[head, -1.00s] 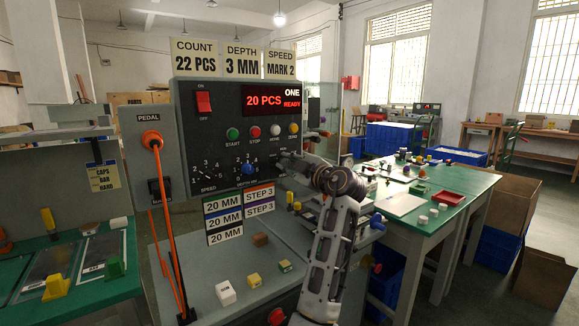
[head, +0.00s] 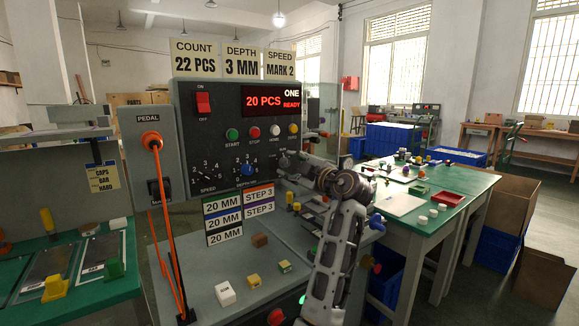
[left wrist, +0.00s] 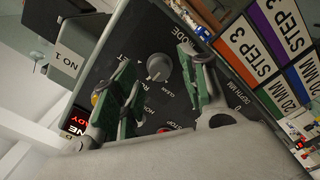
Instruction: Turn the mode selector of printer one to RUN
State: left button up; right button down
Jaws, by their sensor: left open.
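Printer one (head: 215,120) stands at centre-left in the head view, its display reading "20 PCS ONE READY". The mode selector is a round grey knob (left wrist: 158,66) on the dark panel in the left wrist view, with small lettering around it, including "CLEAN". I cannot tell which label it points to. My left gripper (left wrist: 163,88) is open, with one finger on each side of the knob's place in the picture; I see no clear contact. In the head view my left gripper (head: 291,170) is at the panel's lower right and partly covers the selector area. My right gripper is out of view.
Close by are the blue depth dial (head: 247,170), the start button (head: 232,134), stop button (head: 254,132) and yellow button (head: 293,129). STEP 3 labels (head: 259,201) hang below the panel. Small blocks lie on the grey ledge (head: 200,270). A green-topped table (head: 455,185) stands right.

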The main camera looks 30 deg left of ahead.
pick_arm(q)
jog(key=shift+v, duration=2.9)
